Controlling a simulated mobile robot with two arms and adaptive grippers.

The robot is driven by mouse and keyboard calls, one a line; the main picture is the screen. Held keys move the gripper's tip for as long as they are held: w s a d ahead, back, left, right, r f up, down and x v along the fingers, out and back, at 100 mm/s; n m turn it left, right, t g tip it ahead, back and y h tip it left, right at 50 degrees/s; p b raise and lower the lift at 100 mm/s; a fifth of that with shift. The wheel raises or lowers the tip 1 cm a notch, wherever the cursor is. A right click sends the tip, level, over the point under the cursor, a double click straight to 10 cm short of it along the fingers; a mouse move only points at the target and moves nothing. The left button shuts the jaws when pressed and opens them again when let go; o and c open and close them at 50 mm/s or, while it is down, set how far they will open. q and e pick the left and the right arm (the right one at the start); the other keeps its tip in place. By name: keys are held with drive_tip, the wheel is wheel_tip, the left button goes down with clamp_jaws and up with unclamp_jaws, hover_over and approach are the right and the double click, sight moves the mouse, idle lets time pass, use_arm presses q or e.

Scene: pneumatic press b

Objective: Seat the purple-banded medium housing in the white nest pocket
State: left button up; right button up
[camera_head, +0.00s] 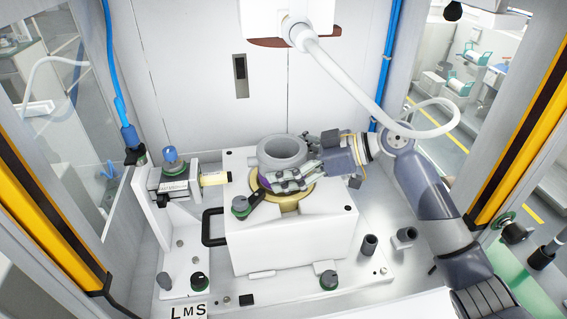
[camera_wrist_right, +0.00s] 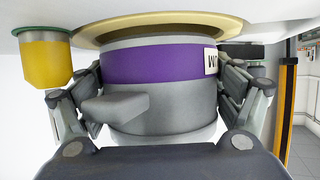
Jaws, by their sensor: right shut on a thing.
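The medium housing (camera_head: 283,148) is a grey ring-shaped cylinder standing upright over the gold-rimmed pocket of the white nest block (camera_head: 290,240). Its purple band (camera_wrist_right: 160,64) and a white label with an "M" show in the right wrist view. The gold rim (camera_wrist_right: 150,22) lies close against the housing's base; I cannot tell whether it is fully down. My right gripper (camera_head: 285,180) reaches in from the right, its fingers shut on either side of the housing. In the right wrist view the fingers (camera_wrist_right: 160,105) flank it. My left gripper is not in view.
A side clamp with a yellow tip (camera_head: 215,178) points at the block from the left. The white press head (camera_head: 285,18) and its hose hang above. A black handle (camera_head: 212,228) is on the block's left.

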drive_tip(key=shift+f+b, duration=0.5)
drive_tip(key=o, duration=1.3)
drive_tip(key=shift+s, duration=0.1)
drive_tip(key=shift+a, duration=0.1)
drive_tip(key=shift+f, duration=0.15)
wheel_tip(320, 180, up, 10)
drive_tip(key=shift+r, duration=0.2)
